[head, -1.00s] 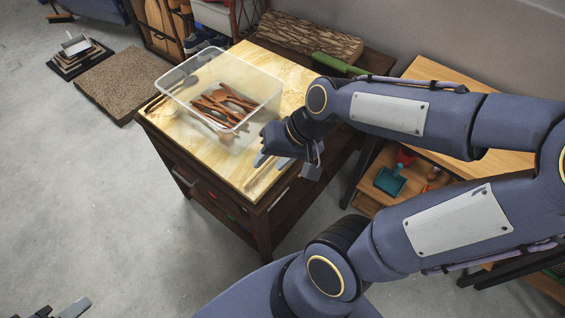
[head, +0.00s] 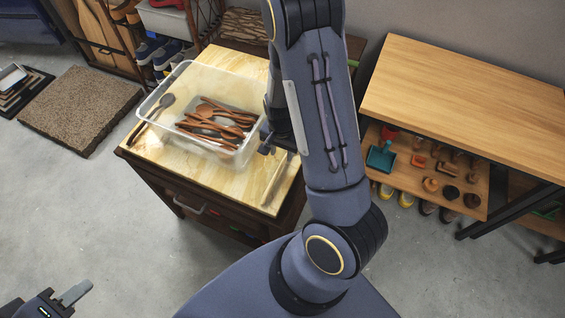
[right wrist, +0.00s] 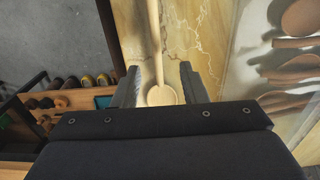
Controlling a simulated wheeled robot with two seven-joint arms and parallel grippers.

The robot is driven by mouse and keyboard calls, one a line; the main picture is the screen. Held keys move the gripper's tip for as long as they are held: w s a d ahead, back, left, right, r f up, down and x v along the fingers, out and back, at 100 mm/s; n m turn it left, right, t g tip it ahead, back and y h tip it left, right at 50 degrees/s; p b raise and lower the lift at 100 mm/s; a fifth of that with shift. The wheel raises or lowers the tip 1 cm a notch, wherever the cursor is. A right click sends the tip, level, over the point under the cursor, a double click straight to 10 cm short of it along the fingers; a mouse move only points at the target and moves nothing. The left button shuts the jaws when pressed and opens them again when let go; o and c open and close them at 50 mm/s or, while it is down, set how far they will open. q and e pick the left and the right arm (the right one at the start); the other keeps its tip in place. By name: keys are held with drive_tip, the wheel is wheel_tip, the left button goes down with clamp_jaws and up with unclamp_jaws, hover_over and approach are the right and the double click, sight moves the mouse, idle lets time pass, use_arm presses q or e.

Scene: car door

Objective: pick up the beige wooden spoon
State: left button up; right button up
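The beige wooden spoon (right wrist: 158,60) lies on the marbled yellow tabletop in the right wrist view, its round bowl nearest me and its handle running away. In the head view, part of the spoon (head: 277,178) shows near the table's right edge. My right gripper (right wrist: 160,88) is open, with one finger on each side of the spoon's bowl; contact cannot be made out. In the head view my right gripper (head: 268,142) is partly hidden by my arm. My left gripper (head: 62,297) is at the lower left, away from the table and partly cut off.
A clear plastic bin (head: 172,133) with several brown wooden utensils stands beside my right gripper. A wooden bench (head: 460,100) with a lower shelf of small items stands to the right.

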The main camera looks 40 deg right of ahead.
sight(283, 161)
wheel_tip(283, 161, down, 4)
drive_tip(key=shift+s+d+f, duration=0.1)
drive_tip(key=shift+f, duration=0.05)
drive_tip(key=shift+c, duration=0.3)
clamp_jaws()
